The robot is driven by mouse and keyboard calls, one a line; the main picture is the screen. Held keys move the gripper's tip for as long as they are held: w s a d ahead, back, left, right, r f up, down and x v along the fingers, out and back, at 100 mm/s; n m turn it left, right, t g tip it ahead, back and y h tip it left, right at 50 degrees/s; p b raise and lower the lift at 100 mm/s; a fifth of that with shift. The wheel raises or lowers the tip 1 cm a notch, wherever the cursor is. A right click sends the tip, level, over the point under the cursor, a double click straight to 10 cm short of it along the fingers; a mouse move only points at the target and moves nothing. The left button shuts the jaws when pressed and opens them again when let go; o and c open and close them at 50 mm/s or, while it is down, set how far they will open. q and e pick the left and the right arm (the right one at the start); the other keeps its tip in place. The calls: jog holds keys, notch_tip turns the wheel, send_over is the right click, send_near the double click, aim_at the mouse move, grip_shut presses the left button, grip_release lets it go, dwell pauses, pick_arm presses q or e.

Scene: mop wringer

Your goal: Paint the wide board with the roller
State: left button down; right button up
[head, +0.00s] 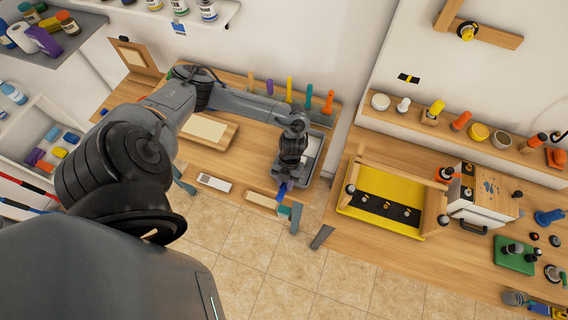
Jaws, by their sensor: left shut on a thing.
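My left gripper (286,180) hangs above the front of the left wooden table. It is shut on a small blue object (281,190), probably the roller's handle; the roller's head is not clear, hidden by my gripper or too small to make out. A grey tray (318,167) with a pale inside is right behind and beside the gripper, partly covered by it. A wide wooden board with a cream face (206,127) lies on the table to the left, partly behind my arm. My right gripper is not in view.
A white device (214,183) and a small framed pale block (262,199) lie along the table's front edge. Several upright coloured tools stand at the back. A second table (345,232) on the right, across a gap, bears a yellow tray (372,217) in a wooden frame.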

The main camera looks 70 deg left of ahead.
aim_at(279, 198)
pick_arm(q)
jog(key=shift+w+a+f+b, duration=0.3)
jog(key=shift+w+a+b, duration=0.3)
jog(key=shift+w+a, duration=0.15)
jog(key=shift+w+a+f+b, duration=0.25)
jog(key=shift+w+a+b, duration=0.35)
jog(key=shift+b, duration=0.2)
jog(key=shift+w+a, duration=0.25)
jog(key=shift+a, duration=0.1)
jog(key=shift+s+d+r+p, duration=0.35)
jog(key=shift+s+d+p, duration=0.2)
jog(key=shift+s+d+r+p, duration=0.15)
jog(key=shift+s+d+p, duration=0.55)
jog(key=shift+d, duration=0.1)
jog(key=shift+s+d+r+p, duration=0.1)
jog(key=shift+s+d+p, duration=0.6)
jog(key=shift+d, duration=0.05)
jog(key=shift+s+d+r+p, duration=0.25)
jog(key=shift+s+d+p, duration=0.2)
jog(key=shift+d+p, duration=0.1)
jog(key=shift+s+d+r+p, duration=0.25)
jog(key=shift+s+d+p, duration=0.55)
jog(key=shift+s+d, duration=0.5)
jog(key=shift+d, duration=0.05)
